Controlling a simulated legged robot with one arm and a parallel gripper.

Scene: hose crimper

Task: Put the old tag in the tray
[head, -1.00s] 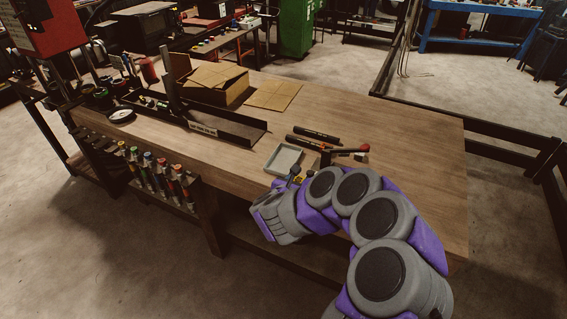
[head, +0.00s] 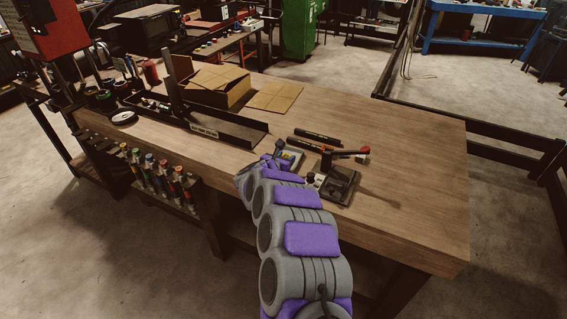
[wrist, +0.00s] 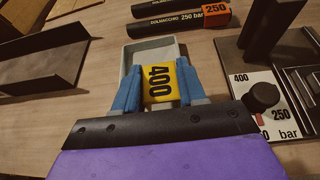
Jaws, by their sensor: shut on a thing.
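My gripper (wrist: 158,68) has blue fingers and is shut on a yellow tag (wrist: 160,82) marked 400 in black. In the wrist view the tag is in front of and over the shallow grey tray (wrist: 150,53), covering its near part. I cannot tell the height of the tag above the tray floor. The visible far part of the tray looks empty. In the head view my gripper (head: 281,150) is at the tray (head: 298,157), which it partly hides.
Two black hoses (wrist: 185,22) marked 250 bar lie behind the tray, with an orange 250 tag (wrist: 217,14) at the right. A dark device (head: 340,184) with a black knob (wrist: 264,94) stands right of the tray. A dark metal channel (head: 215,125) and cardboard box (head: 220,85) are at left.

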